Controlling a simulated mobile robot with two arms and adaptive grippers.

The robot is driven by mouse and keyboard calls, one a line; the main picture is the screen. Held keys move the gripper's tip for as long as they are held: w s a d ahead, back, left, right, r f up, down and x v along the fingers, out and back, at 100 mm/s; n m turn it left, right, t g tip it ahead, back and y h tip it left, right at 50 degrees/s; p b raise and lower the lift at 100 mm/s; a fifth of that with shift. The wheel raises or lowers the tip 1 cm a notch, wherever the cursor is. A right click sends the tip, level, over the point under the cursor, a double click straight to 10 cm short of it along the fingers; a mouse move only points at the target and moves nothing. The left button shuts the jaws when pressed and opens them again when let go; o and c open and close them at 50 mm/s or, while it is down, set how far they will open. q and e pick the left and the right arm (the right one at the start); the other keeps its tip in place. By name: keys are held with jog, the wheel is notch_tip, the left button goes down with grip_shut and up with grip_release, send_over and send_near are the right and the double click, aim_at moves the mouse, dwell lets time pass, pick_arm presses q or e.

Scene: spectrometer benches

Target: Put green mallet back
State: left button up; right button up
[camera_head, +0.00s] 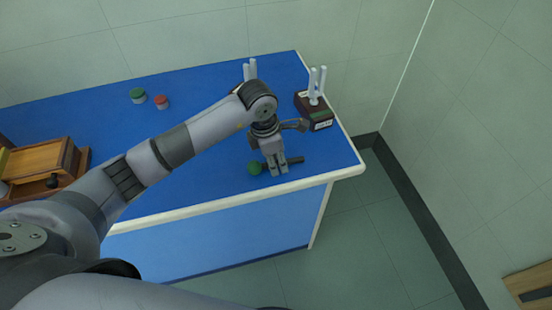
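The green mallet lies on the blue bench top near its front right corner. Its round green head (254,169) is at the left and its dark handle (297,160) points right. My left gripper (278,172) reaches down over the handle, its two fingers close together. They hide the handle's middle, and I cannot tell whether they grip it. A dark stand (316,113) with white upright prongs and a green mark stands at the bench's right edge. My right gripper is out of view.
A second set of white prongs (250,68) stands behind my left arm, its base mostly hidden. A green-lidded jar (138,95) and a red-lidded jar (161,102) stand farther back. A wooden case (45,160) is at the left. The bench's front edge is close to the mallet.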

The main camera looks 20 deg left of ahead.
pick_arm(q)
jog(key=shift+r, duration=0.1)
jog(key=shift+r, duration=0.2)
notch_tip(320, 180, up, 12)
jog(key=s+a+b, duration=0.1)
jog(key=b, duration=0.1)
jog(key=shift+s+a+f, duration=0.15)
jog(key=shift+a+f, duration=0.1)
jog(key=shift+a, duration=0.1)
jog(key=shift+f, duration=0.1)
